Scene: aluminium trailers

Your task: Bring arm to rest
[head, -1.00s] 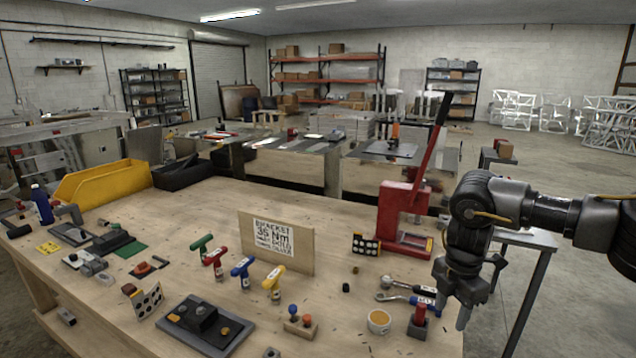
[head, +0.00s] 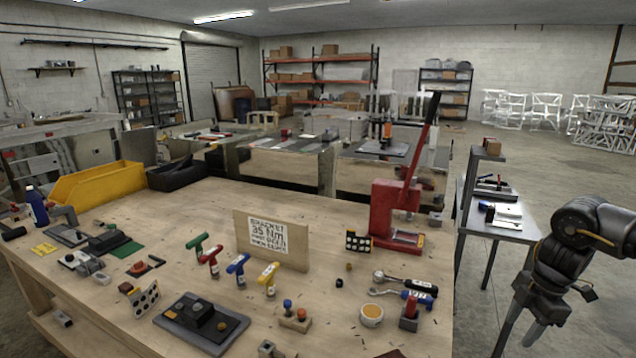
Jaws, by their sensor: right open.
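My right arm comes in from the right edge in the head view. Its gripper (head: 518,331) points down beside the workbench (head: 190,210), off its right edge. The fingers are apart and nothing shows between them. My left gripper is not in view.
The bench holds a red arbor press (head: 393,212), a bracket sign (head: 272,240), several T-handle drivers (head: 238,265), two ratchet wrenches (head: 405,281), a small round tub (head: 371,315) and a yellow bin (head: 98,184). A side table (head: 500,225) stands behind my right arm. Open floor lies at right.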

